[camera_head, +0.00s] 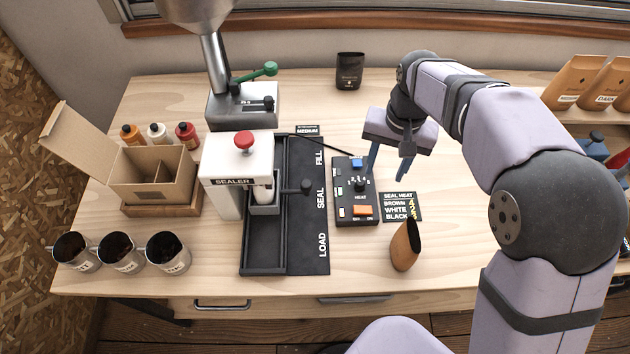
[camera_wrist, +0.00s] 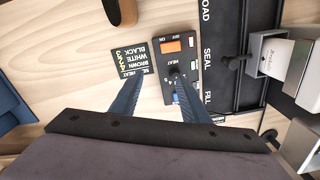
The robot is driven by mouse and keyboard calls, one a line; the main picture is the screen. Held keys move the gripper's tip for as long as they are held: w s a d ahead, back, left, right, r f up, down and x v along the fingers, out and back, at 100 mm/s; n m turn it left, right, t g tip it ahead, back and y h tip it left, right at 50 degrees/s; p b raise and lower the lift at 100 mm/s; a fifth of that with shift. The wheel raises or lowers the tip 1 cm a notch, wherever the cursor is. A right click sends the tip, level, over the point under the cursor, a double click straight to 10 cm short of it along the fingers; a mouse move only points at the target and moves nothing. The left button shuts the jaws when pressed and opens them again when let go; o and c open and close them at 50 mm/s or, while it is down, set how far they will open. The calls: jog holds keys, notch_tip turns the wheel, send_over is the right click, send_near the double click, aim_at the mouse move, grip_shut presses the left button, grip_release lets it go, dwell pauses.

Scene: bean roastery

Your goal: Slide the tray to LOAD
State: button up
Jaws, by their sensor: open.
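The small grey tray (camera_head: 265,208) sits on the black rail (camera_head: 262,256) at the SEAL mark, under the head of the white sealer (camera_head: 237,170). It also shows in the wrist view (camera_wrist: 254,45). A white item with small writing (camera_wrist: 276,60) stands in the tray. The tray's dark knob handle (camera_head: 298,187) sticks out to the right over the lettered strip. The LOAD mark (camera_head: 323,245) is at the near end of the rail. My gripper (camera_head: 388,173) is open and empty, right of the rail and above the heat control box (camera_head: 356,190); its fingers show in the wrist view (camera_wrist: 157,82).
The seal heat card (camera_head: 401,207) lies right of the control box. A brown pouch (camera_head: 405,246) stands near the front. Several dark-filled cups (camera_head: 121,254) and a cardboard box (camera_head: 152,180) stand left of the sealer. The near rail section is clear.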

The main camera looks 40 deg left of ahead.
jog(key=n, duration=0.2)
send_over(307, 183)
notch_tip(307, 183, down, 2)
jog(key=shift+f+b, duration=0.25)
jog(key=shift+b, duration=0.2)
jog(key=shift+f+p, duration=1.3)
jog(key=shift+f, duration=2.3)
grip_shut()
